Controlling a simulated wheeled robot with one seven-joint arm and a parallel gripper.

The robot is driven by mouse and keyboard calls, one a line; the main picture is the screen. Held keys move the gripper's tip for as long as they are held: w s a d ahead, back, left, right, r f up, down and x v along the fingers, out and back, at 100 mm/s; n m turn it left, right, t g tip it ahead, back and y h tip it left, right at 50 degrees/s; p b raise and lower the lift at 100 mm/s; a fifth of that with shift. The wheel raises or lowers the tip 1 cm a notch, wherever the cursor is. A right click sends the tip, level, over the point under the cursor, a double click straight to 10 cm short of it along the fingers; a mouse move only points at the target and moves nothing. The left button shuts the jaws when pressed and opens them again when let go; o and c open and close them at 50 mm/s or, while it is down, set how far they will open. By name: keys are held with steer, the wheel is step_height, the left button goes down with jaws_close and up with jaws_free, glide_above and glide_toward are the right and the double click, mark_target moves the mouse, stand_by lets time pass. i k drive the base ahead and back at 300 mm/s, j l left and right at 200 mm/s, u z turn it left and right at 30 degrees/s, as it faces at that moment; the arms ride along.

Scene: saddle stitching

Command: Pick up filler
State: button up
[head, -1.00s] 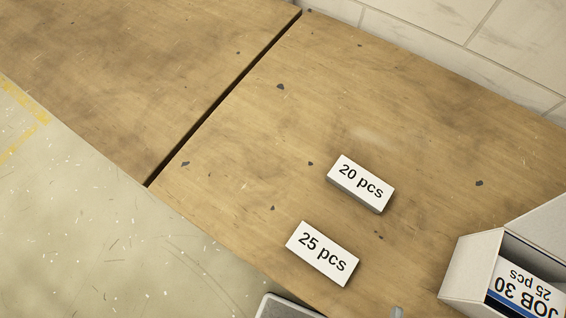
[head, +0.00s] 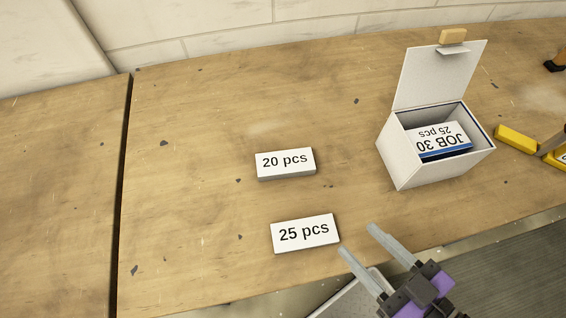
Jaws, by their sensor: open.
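Two white labelled blocks lie flat on the wooden bench (head: 190,220) in the head view. The block marked "20 pcs" (head: 286,163) is farther back, and the block marked "25 pcs" (head: 305,233) is nearer the front edge. Neither is marked as filler. My gripper (head: 357,240) comes in from the lower right, with two grey fingers apart and nothing between them. Its fingertips are just right of the "25 pcs" block in the picture. An open white box (head: 400,155) holds a card reading "JOB 30, 25 pcs" (head: 440,138).
Yellow objects, one a block (head: 515,138), lie at the right with a dark-handled tool. A tiled wall (head: 220,35) stands behind the bench. A dark gap splits the bench at left. A pale tray-like edge (head: 345,298) shows below my gripper. The bench left of the blocks is clear.

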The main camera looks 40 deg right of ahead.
mark_target(295, 163)
steer(key=i+j+z, duration=0.1)
steer(key=j+z, duration=0.7)
steer(key=j, duration=1.95)
steer(key=j+z, duration=0.2)
steer(key=j, duration=0.2)
steer(key=k+j+z, duration=0.2)
steer(key=j, duration=0.25)
steer(key=j+z, duration=0.2)
steer(key=j, duration=0.2)
steer(key=j+z, duration=0.2)
steer(key=z, duration=0.2)
steer(key=k+j+z, duration=0.15)
steer(key=z, duration=0.2)
steer(key=i+j+z, duration=0.1)
